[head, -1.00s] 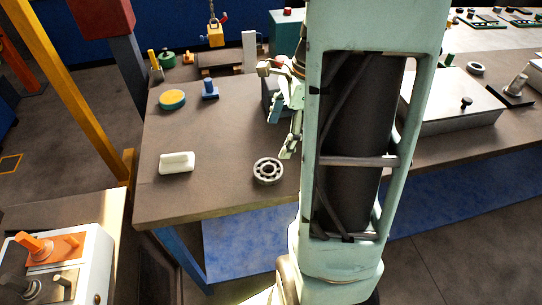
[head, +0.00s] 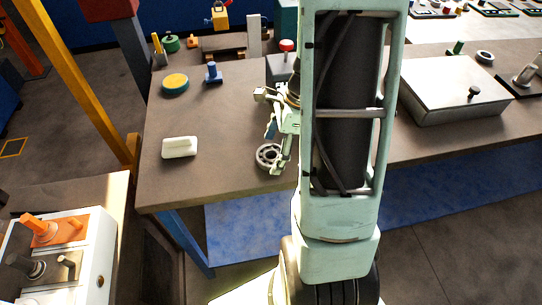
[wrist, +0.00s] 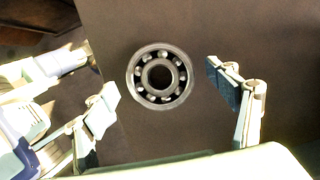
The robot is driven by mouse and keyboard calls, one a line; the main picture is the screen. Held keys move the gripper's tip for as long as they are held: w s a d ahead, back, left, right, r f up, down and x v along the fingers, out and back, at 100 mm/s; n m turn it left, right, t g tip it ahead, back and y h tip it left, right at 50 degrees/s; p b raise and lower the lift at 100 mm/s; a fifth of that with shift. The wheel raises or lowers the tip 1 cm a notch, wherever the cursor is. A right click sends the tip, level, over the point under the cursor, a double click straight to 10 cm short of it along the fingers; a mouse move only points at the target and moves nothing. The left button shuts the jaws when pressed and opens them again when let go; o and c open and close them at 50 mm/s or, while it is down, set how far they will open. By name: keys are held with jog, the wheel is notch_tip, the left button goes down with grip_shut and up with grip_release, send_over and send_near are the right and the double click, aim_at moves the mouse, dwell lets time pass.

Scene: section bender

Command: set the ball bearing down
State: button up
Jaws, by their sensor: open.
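The ball bearing (head: 267,156) is a grey metal ring with visible balls. It lies flat on the brown tabletop (head: 225,130) near the front edge in the head view. In the wrist view the bearing (wrist: 160,76) shows whole, face up. My gripper (wrist: 163,97) is open, with one finger to the left and one to the right of the bearing in that view. I see no contact between the fingers and the bearing. In the head view my gripper (head: 277,150) is at the bearing, and one finger partly covers its right side.
A white block (head: 180,147) lies left of the bearing. A yellow-topped round tin (head: 175,84) and a blue peg piece (head: 212,74) stand farther back. A grey box (head: 455,90) with a knob stands at right. The tabletop between bearing and white block is clear.

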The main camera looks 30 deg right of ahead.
jog(key=shift+f, duration=0.2)
jog(key=c, duration=1.8)
jog(key=shift+r, duration=0.1)
jog(key=shift+c, duration=0.2)
jog(key=shift+r, duration=0.1)
